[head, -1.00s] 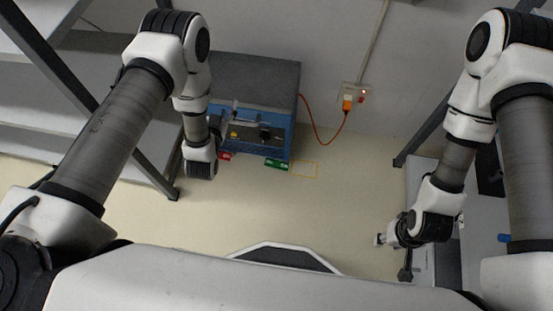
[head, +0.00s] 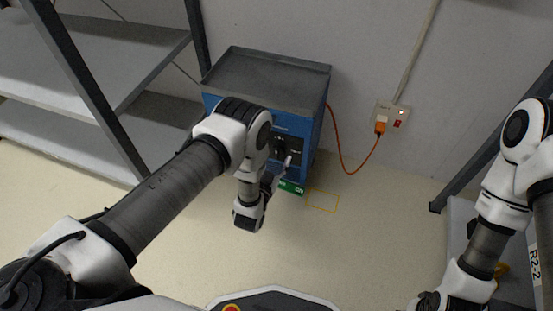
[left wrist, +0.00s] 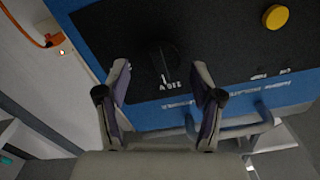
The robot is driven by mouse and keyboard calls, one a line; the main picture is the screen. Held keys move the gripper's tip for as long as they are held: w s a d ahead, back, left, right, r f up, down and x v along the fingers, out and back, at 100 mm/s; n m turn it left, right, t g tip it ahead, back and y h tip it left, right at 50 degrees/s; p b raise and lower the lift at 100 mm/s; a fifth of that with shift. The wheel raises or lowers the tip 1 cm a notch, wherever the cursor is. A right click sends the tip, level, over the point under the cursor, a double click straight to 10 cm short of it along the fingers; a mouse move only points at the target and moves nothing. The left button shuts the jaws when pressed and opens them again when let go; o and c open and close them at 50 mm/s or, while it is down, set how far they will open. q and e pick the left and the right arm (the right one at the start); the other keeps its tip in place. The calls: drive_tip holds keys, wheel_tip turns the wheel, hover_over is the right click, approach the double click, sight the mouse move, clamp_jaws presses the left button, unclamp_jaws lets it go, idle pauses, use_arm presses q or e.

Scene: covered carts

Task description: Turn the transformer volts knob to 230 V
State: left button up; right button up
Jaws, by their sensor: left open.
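The blue transformer (head: 318,140) with a grey top stands on the floor against the wall. Its black front panel (left wrist: 215,50) fills much of the left wrist view, appearing upside down. The dark round volts knob (left wrist: 160,58) is on this panel, with a white mark pointing down in the picture toward a label (left wrist: 176,87) that seems to read 230 V. The exact setting is hard to tell. My left gripper (left wrist: 163,84) is open and empty, its fingers either side of the knob's line in the picture, apparently short of it. My right gripper is out of view.
An orange cable (head: 345,165) runs to a wall socket (head: 390,115). Grey shelving (head: 110,80) stands left. The floor in front is open.

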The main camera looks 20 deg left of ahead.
use_arm(q)
drive_tip(key=shift+w, duration=0.45)
drive_tip(key=c, duration=1.1)
drive_tip(key=shift+c, duration=0.2)
drive_tip(key=shift+m, duration=0.4)
drive_tip(key=m+p, duration=0.1)
drive_tip(key=m, duration=0.2)
drive_tip(key=shift+m, duration=0.3)
drive_tip(key=m, duration=0.4)
drive_tip(key=shift+d+m, duration=0.1)
drive_tip(key=shift+m, duration=0.2)
drive_tip(key=m, duration=0.4)
drive_tip(key=shift+f+m+p, duration=0.15)
drive_tip(key=shift+m+p, duration=0.15)
drive_tip(key=shift+f+m, duration=0.1)
drive_tip(key=shift+m, duration=2.1)
